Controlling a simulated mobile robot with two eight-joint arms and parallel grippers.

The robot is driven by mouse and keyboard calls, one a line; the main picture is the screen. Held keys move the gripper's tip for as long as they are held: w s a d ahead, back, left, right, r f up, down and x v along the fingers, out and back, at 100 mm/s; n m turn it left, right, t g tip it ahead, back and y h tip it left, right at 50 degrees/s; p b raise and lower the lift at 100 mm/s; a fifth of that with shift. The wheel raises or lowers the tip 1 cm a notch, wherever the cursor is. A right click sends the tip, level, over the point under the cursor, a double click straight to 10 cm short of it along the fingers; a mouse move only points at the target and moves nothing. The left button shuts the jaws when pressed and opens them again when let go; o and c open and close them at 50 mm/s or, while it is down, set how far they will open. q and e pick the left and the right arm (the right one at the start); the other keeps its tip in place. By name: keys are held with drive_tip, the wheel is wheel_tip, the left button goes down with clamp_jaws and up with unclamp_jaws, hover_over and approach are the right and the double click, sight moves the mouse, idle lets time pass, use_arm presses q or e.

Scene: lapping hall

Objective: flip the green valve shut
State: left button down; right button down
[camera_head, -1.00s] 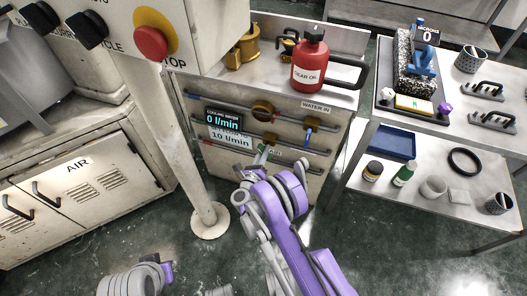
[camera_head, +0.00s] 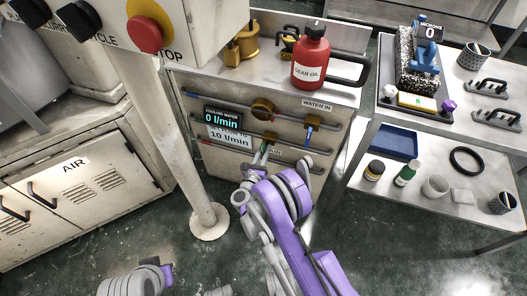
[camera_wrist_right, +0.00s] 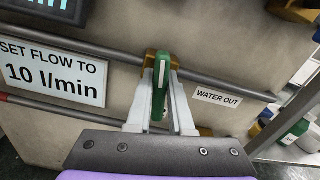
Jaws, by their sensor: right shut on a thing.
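The green valve (camera_head: 265,149) is a green lever on a brass body, on a grey pipe low on the cabinet front. In the right wrist view the green lever (camera_wrist_right: 161,88) stands between the two pale fingers of my right gripper (camera_wrist_right: 162,112), which is shut on it. The lever points down, roughly crosswise to the pipe. In the head view my right gripper (camera_head: 257,165) partly hides the valve. The display (camera_head: 222,118) reads 0 l/min.
A blue-handled valve (camera_head: 308,134) sits close by to the upper right, and a brass fitting (camera_head: 262,108) above. A pale post (camera_head: 185,150) stands left of my right arm. A shelf trolley (camera_head: 440,195) stands to the right. A WATER OUT label (camera_wrist_right: 217,97) is beside the lever.

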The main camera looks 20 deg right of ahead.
drive_tip(key=shift+m, duration=1.1)
drive_tip(key=c, duration=0.8)
unclamp_jaws()
drive_tip(key=shift+s, duration=0.1)
drive_tip(key=v, duration=1)
drive_tip(key=shift+s+a, duration=0.25)
drive_tip(key=shift+s, duration=0.05)
